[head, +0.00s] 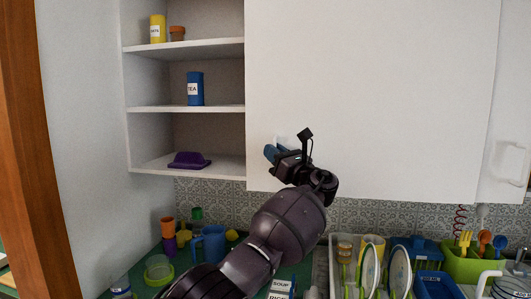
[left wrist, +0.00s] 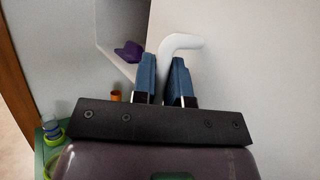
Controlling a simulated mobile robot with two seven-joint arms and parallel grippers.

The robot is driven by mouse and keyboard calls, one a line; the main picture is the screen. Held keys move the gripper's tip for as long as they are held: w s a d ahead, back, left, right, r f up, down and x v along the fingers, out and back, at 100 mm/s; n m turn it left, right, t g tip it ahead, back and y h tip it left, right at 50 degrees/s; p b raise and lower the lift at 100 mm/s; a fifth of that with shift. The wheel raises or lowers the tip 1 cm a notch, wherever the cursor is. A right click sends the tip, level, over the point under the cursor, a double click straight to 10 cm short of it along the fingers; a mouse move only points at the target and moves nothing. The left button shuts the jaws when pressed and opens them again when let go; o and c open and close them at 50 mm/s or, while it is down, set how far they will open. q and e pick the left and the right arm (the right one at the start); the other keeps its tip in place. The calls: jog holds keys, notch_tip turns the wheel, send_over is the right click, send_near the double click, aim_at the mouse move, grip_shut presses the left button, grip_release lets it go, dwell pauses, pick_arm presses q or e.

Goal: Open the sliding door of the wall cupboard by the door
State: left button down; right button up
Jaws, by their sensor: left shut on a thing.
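The wall cupboard (head: 185,107) has its left part uncovered, showing its shelves. Its white sliding door (head: 370,80) covers the part to the right of them. In the left wrist view, a white bent handle (left wrist: 187,41) stands on the pale door panel (left wrist: 250,80). My left gripper (head: 271,153) is at the lower left part of the door. Its blue fingers (left wrist: 163,68) are shut on the handle, which passes between them. In the head view the gripper hides most of the handle. My right gripper is in neither view.
The shelves hold a yellow canister (head: 158,29), a blue tea canister (head: 195,89) and a purple item (head: 189,160). Below are a blue mug (head: 210,243), cups and a dish rack with plates (head: 400,270). Another handle (head: 516,162) is at right; a wooden frame (head: 25,150) is at left.

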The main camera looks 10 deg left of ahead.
pick_arm(q)
jog(key=shift+d, duration=0.1)
jog(key=c, duration=1.4)
grip_release()
jog(key=shift+c, duration=0.2)
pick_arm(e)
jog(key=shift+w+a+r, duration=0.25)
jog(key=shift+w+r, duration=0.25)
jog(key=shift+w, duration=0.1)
pick_arm(q)
jog(key=b+v, duration=0.1)
jog(key=v, duration=0.9)
jog(key=shift+s+d, duration=0.2)
jog(key=shift+d, duration=0.1)
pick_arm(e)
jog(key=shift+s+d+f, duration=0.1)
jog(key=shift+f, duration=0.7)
pick_arm(q)
jog(key=shift+s+f, duration=0.1)
jog(key=shift+f, duration=0.1)
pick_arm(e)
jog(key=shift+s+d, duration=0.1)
